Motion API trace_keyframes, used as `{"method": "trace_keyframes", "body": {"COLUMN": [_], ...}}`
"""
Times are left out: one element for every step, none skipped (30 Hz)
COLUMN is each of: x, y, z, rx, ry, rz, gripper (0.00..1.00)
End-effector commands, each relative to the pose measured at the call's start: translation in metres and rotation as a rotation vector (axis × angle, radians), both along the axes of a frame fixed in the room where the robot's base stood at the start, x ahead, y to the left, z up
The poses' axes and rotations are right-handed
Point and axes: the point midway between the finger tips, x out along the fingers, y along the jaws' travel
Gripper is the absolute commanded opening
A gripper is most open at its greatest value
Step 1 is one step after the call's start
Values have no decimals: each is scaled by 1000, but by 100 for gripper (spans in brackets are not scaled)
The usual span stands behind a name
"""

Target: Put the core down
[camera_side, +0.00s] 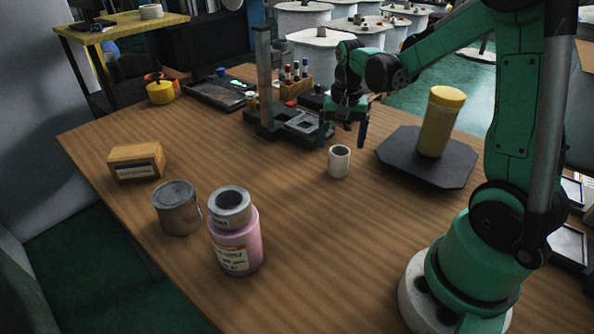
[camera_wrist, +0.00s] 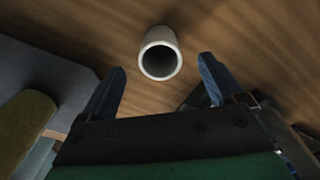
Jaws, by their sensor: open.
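The core (camera_side: 339,162) is a small white hollow cylinder standing upright on the wooden table. In the wrist view the core (camera_wrist: 160,54) shows its open end, ahead of the fingertips and between their lines. My gripper (camera_side: 345,135) is open and empty, just above and behind the core in the side view. Its two dark blue fingers (camera_wrist: 160,78) are spread apart in the wrist view, and neither visibly touches the core.
A yellow cylinder (camera_side: 439,122) stands on a dark octagonal plate (camera_side: 396,153) at the right. A pink jar (camera_side: 236,246), a grey can (camera_side: 177,210) and a wooden box (camera_side: 136,162) are at the left. A grey post device (camera_side: 265,85) stands behind. The middle table is clear.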

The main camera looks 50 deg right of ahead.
Motion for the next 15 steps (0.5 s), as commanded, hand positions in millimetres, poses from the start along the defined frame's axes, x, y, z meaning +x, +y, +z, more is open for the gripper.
{"method": "trace_keyframes", "body": {"x": [0, 0, 0, 0, 0, 0, 0, 0, 0, 0, 0, 0, 0, 0, 0], "y": [0, 0, 0, 0, 0, 0, 0, 0, 0, 0, 0, 0, 0, 0, 0], "z": [11, 17, 25, 31, 37, 44, 49, 54, 60, 64, 67, 72, 75, 77, 80], "rx": [0, 0, 0, 0, 0, 0, 0, 0, 0, 0, 0, 0, 0, 0, 0], "ry": [0, 0, 0, 0, 0, 0, 0, 0, 0, 0, 0, 0, 0, 0, 0], "rz": [0, 0, 0, 0, 0, 0, 0, 0, 0, 0, 0, 0, 0, 0, 0], "gripper": [88, 88, 88, 88, 88, 88, 88, 88, 88, 88, 88, 88, 88, 88, 88]}}
